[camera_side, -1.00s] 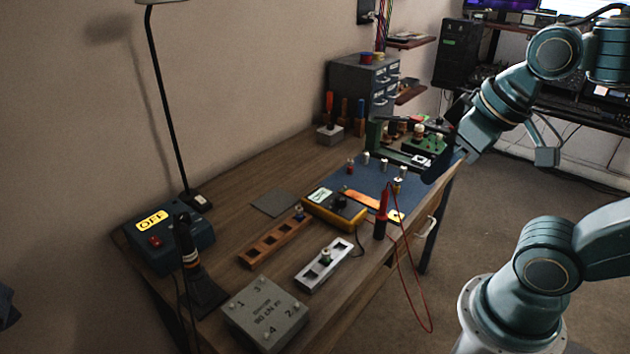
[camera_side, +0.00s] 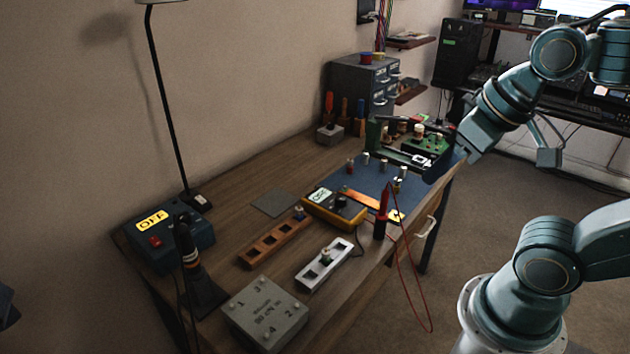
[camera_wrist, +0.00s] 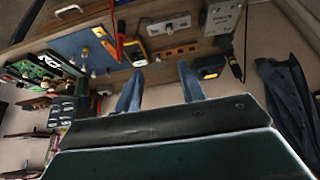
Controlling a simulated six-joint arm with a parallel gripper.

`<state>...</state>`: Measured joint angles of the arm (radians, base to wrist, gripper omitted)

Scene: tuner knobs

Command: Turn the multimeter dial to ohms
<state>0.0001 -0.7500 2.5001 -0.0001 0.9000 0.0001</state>
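The yellow multimeter (camera_side: 335,209) lies on the wooden bench, with a pale display at its left and a dark round dial (camera_side: 341,200) on its face. The dial's setting is too small to read. In the wrist view the multimeter (camera_wrist: 134,50) shows at the upper middle, beyond the fingers. My gripper (camera_wrist: 160,85) has its two fingers apart with nothing between them. In the side view my gripper (camera_side: 440,165) hangs over the bench's right end, behind and right of the multimeter, apart from it; its fingers are hard to make out there.
A red probe (camera_side: 382,205) stands right of the multimeter with a trailing red lead. A wooden rail (camera_side: 270,245), a metal rail (camera_side: 322,268) and a grey block (camera_side: 264,313) lie in front. A green circuit-board fixture (camera_side: 420,145) stands near my gripper.

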